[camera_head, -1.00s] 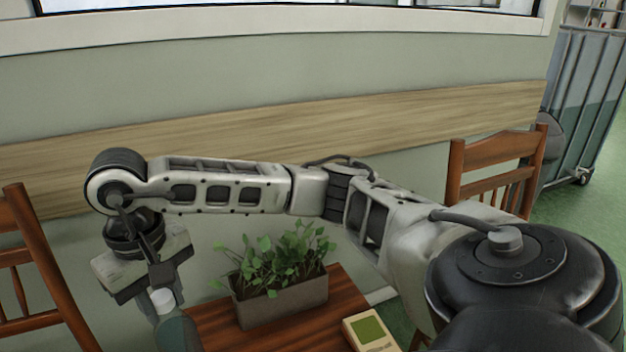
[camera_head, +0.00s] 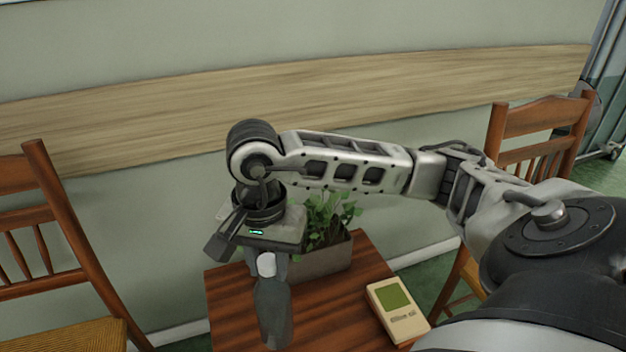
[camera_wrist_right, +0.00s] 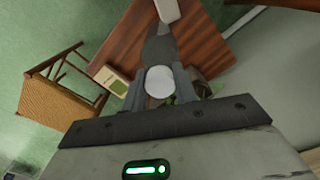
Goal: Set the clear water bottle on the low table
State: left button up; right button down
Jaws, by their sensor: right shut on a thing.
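The water bottle (camera_head: 272,312) is grey and see-through with a white cap (camera_head: 266,265). It hangs nearly upright below my right gripper (camera_head: 267,262), which is shut on it near the cap. In the right wrist view the round cap (camera_wrist_right: 158,86) shows between the two fingers. The low table (camera_head: 228,300) is dark red-brown striped wood, and the bottle is in front of its left part in the head view. I cannot tell whether the bottle's base touches the tabletop. My left gripper is not in view.
A planter with green leaves (camera_head: 322,262) stands at the table's back, partly behind my gripper. A cream handheld device with a green screen (camera_head: 397,309) lies on its right side. Wooden chairs stand left (camera_head: 62,250) and right (camera_head: 540,118). A wall is behind.

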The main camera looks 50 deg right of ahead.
jog(key=shift+s+d+f+m, duration=0.3)
jog(key=shift+s+m, duration=0.1)
jog(key=shift+m, duration=0.3)
jog(key=shift+s+d+m, duration=0.2)
jog(key=shift+s+m, duration=0.15)
jog(key=shift+m, duration=0.35)
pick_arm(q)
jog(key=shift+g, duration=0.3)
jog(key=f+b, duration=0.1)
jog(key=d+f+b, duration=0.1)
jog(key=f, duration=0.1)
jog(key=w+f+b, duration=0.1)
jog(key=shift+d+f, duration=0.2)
pick_arm(e)
jog(key=w+a+f, duration=0.1)
jog(key=w+f, duration=1.2)
jog(key=w, duration=0.1)
jog(key=shift+a+f, duration=0.15)
jog(key=c, duration=1.5)
grip_release()
jog(key=shift+f, duration=0.1)
jog(key=o, duration=0.4)
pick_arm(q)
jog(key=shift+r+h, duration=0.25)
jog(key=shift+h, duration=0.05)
